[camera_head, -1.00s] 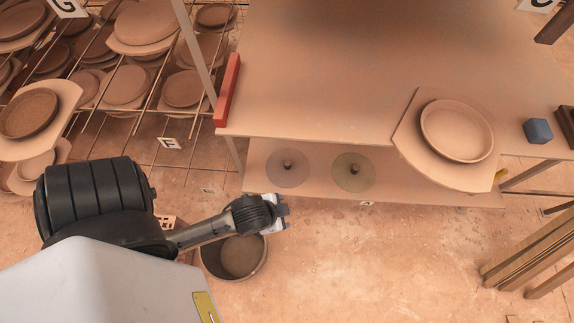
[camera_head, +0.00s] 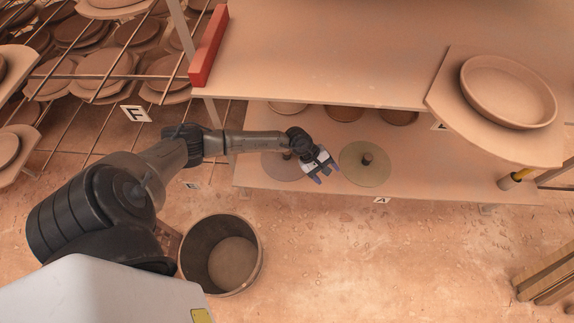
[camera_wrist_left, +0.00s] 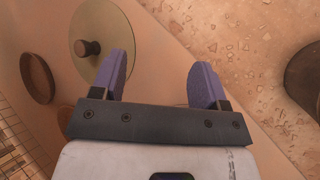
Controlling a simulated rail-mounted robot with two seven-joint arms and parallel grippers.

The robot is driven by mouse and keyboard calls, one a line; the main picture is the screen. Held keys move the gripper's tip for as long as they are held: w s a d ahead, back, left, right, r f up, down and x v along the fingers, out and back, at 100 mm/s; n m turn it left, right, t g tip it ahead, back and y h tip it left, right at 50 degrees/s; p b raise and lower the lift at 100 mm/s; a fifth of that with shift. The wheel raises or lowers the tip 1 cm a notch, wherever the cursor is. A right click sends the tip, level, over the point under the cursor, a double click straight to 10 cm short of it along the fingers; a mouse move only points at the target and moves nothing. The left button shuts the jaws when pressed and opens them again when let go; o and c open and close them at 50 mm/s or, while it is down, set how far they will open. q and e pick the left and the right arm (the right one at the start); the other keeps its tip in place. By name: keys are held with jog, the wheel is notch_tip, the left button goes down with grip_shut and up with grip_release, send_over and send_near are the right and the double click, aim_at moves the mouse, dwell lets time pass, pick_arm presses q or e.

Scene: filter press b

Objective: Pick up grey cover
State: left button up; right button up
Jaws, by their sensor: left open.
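The grey cover (camera_head: 275,169) is a flat round disc with a small dark knob, lying on the lower shelf (camera_head: 430,170). My left arm and hand cross above it and hide its right part. My left gripper (camera_head: 328,171) is open and empty, with its fingertips between the grey cover and an olive-tinted cover (camera_head: 352,173) with a brown knob. In the left wrist view, its two purple fingers (camera_wrist_left: 160,80) are spread apart. The olive-tinted cover (camera_wrist_left: 118,35) lies at the upper left there; I cannot make out the grey one. My right gripper is not in view.
Several brown round pieces (camera_head: 345,113) sit farther back, under the upper shelf edge (camera_head: 310,93). A bucket (camera_head: 188,262) stands on the floor in front. A board with a round dish (camera_head: 510,90) juts out at right. A wire rack of discs is at left.

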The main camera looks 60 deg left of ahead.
aim_at(287, 155)
pick_arm(q)
jog(key=a+f+m+g+y, duration=0.1)
jog(key=a, duration=0.2)
jog(key=a+f+m+y+b, duration=0.1)
jog(key=a+f, duration=0.1)
jog(key=a, duration=0.2)
jog(key=s+a+f+m+g+y, duration=0.1)
jog(key=a, duration=0.2)
jog(key=shift+s+a+f+g+y+b, duration=0.1)
jog(key=shift+a+f+g+y+b, duration=0.1)
jog(key=shift+g+y+b, duration=0.15)
jog(key=a, duration=0.2)
jog(key=s+a+m+g+y, duration=0.1)
jog(key=a+y+b, duration=0.1)
jog(key=a, duration=0.1)
jog(key=shift+s+a+f+g, duration=0.2)
jog(key=shift+a+g, duration=0.05)
jog(key=shift+a, duration=0.1)
jog(key=shift+s+a+f+m+g+y, duration=0.15)
jog(key=shift+s+a+f+m+y, duration=0.1)
jog(key=shift+s+a, duration=0.25)
jog(key=shift+s+a+f+m+g+y, duration=0.2)
jog(key=shift+s+a, duration=0.15)
jog(key=shift+a, duration=0.15)
jog(key=shift+s+a+f+b, duration=0.1)
jog(key=shift+s+f+b, duration=0.1)
jog(key=shift+f+b, duration=1.25)
jog(key=shift+f, duration=1)
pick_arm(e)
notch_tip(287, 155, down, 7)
